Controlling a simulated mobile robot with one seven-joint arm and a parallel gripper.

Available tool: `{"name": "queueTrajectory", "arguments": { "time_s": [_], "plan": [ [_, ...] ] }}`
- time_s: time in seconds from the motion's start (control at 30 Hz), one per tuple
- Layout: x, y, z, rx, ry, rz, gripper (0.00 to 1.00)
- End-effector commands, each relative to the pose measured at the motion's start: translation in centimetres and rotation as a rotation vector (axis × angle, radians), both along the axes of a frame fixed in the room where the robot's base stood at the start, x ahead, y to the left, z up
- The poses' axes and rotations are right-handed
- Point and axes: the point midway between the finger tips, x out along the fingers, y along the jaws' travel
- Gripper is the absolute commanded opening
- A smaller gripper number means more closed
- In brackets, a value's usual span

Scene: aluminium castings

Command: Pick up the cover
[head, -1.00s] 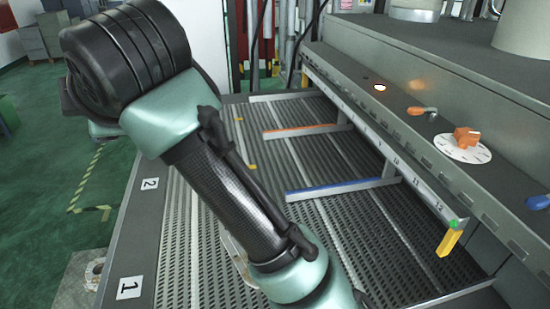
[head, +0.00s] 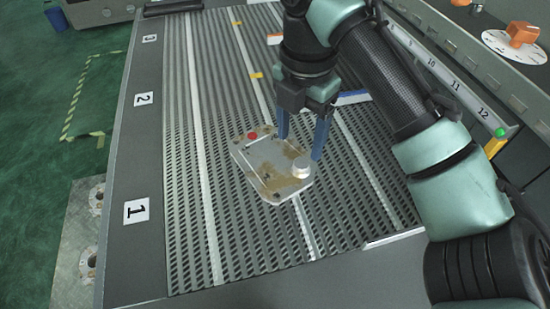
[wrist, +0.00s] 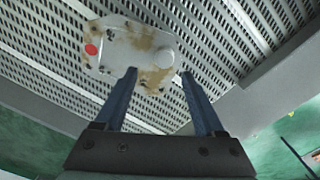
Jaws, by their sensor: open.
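The cover (head: 268,160) is a flat grey metal casting with brown stains, a red dot and a round raised boss. It lies on the ribbed, slotted table in the head view. In the wrist view the cover (wrist: 120,50) is beyond my fingertips, with its boss toward the right. My gripper (head: 300,148) has two blue fingers pointing down, spread apart, close to the cover's far right side. The gap between the fingers (wrist: 160,75) is empty in the wrist view. I cannot tell how high the fingertips are above the cover.
The slotted table (head: 200,230) has pale strips and a grey border with number plates (head: 137,211) on the left. A console with an orange knob (head: 522,34) stands at the right. The table left of the cover is clear.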

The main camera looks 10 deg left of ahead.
Motion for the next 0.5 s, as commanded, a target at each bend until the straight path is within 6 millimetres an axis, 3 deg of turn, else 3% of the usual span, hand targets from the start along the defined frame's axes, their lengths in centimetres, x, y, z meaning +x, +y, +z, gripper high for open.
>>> {"name": "queueTrajectory", "arguments": {
  "time_s": [0.17, 0.5],
  "plan": [
    [-0.1, 0.0, -1.1, 0.002, 0.0, 0.001, 0.71],
    [-0.4, -0.7, -5.2, 0.001, -0.001, -0.001, 0.71]
  ]
}}
